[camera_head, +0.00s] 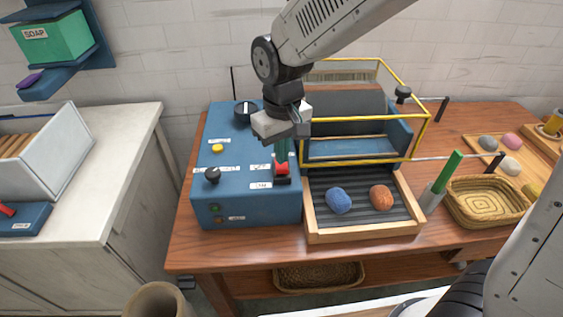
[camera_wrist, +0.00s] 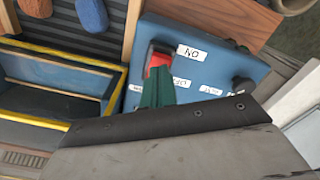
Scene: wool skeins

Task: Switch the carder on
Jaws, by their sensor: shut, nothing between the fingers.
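The carder's blue control box (camera_head: 240,165) stands on the wooden table. Its red switch lever (camera_head: 282,169) sits in a black slot beside the OFF label (camera_head: 258,168) and the ON label (camera_head: 261,185). In the head view the lever looks level with OFF; its exact setting is partly hidden by my fingers. My gripper (camera_head: 281,152) is shut and empty, its green fingers pointing down just over the lever. In the wrist view the fingertips (camera_wrist: 158,82) overlap the red lever (camera_wrist: 158,60), with the ON label (camera_wrist: 189,52) beyond. I cannot tell whether they touch.
A yellow-framed guard (camera_head: 415,125) stands behind the tray (camera_head: 361,238), which holds a blue skein (camera_head: 338,200) and an orange skein (camera_head: 381,197). Black knobs (camera_head: 212,175) and a yellow button (camera_head: 217,148) are on the box. A basket (camera_head: 487,205) lies to the right.

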